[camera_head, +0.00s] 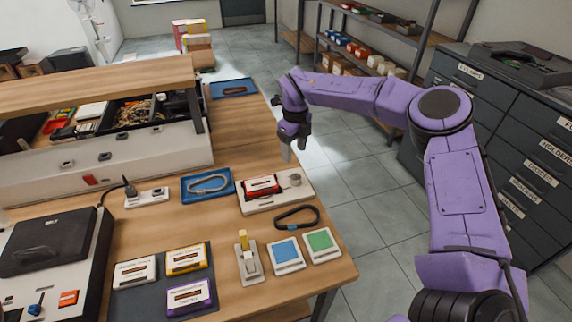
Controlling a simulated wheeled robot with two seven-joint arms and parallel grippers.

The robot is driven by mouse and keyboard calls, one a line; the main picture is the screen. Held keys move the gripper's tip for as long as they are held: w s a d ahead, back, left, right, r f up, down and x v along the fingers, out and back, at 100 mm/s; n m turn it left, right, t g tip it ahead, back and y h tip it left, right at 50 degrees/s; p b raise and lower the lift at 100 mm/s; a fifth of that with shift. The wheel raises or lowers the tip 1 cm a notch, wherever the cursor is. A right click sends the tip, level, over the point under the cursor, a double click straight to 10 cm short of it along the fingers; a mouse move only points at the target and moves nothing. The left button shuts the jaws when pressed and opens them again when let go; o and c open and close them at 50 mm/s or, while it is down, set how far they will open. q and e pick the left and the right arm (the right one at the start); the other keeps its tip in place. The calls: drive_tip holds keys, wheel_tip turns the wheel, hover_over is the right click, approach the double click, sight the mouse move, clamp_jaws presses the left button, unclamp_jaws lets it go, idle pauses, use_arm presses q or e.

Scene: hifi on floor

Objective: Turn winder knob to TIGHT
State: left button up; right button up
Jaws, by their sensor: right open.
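The winder (276,193) is a pale plate on the bench with a red-and-white cassette (262,186) on it. A small round grey knob (295,180) stands at the plate's right end. Any TIGHT mark is too small to read. My right gripper (287,152) belongs to the purple arm coming in from the right. It points down, open and empty, above and beyond the knob and apart from it. My left gripper is not in view.
A blue tray with a grey loop (208,185) lies left of the winder. A black loop (297,217), a blue pad (286,251) and a green pad (320,241) lie in front. The bench's right edge is close to the winder. Drawers (525,150) stand at the right.

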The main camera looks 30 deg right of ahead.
drive_tip(key=p, duration=0.2)
hover_over(296, 176)
drive_tip(key=s, duration=0.1)
wheel_tip(296, 176, down, 6)
drive_tip(key=shift+s+r, duration=0.1)
drive_tip(key=shift+s, duration=0.05)
drive_tip(key=f, duration=0.1)
drive_tip(key=w+f, duration=0.1)
drive_tip(key=f, duration=0.2)
drive_tip(key=shift+w, duration=0.35)
drive_tip(key=shift+s+r, duration=0.25)
drive_tip(key=shift+s, duration=0.05)
drive_tip(key=shift+s+r, duration=0.1)
drive_tip(key=shift+c, duration=0.5)
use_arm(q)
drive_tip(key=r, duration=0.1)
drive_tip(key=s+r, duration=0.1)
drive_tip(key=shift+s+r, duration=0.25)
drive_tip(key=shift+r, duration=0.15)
use_arm(e)
drive_tip(key=c, duration=0.9)
